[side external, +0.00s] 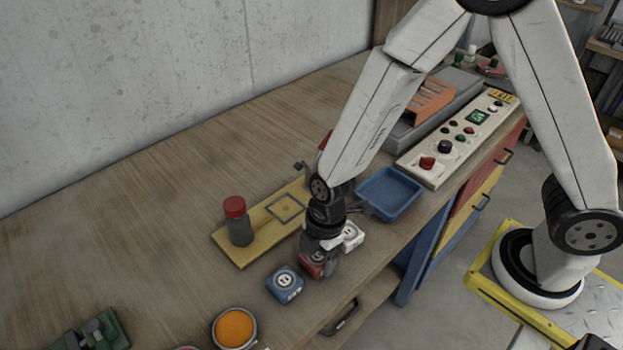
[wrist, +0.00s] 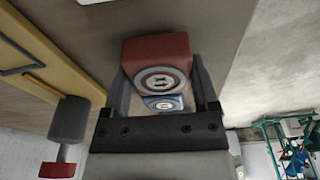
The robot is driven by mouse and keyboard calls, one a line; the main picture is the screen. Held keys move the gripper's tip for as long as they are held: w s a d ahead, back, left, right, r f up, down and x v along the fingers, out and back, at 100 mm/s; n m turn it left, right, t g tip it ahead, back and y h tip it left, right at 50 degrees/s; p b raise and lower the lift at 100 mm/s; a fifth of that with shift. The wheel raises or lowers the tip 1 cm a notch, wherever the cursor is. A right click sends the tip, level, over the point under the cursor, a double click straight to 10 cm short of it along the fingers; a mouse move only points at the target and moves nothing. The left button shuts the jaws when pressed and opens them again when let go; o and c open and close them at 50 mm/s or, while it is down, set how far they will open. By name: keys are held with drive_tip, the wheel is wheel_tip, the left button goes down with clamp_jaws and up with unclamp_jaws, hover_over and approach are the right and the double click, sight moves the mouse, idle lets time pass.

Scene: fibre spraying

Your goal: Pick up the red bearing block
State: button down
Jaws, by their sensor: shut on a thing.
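The red bearing block (side external: 311,264) is partly hidden by my gripper (side external: 319,258) in the side view. In the wrist view the red block (wrist: 158,62), with a round pale face, sits between my two fingers (wrist: 159,78). My gripper is shut on it and points down, low over the front part of the bench. I cannot tell whether the block touches the bench top.
A blue block (side external: 285,283) lies just left of my gripper, and a white block (side external: 351,236) close behind it. A yellow board (side external: 240,252) with a red-capped grey cylinder (side external: 238,222), a blue tray (side external: 390,193) and an orange-filled bowl (side external: 235,328) are near. The bench's far left is clear.

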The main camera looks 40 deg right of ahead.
sight(318, 255)
drive_tip(key=shift+r, duration=4.55)
drive_tip(key=shift+w+d, duration=0.1)
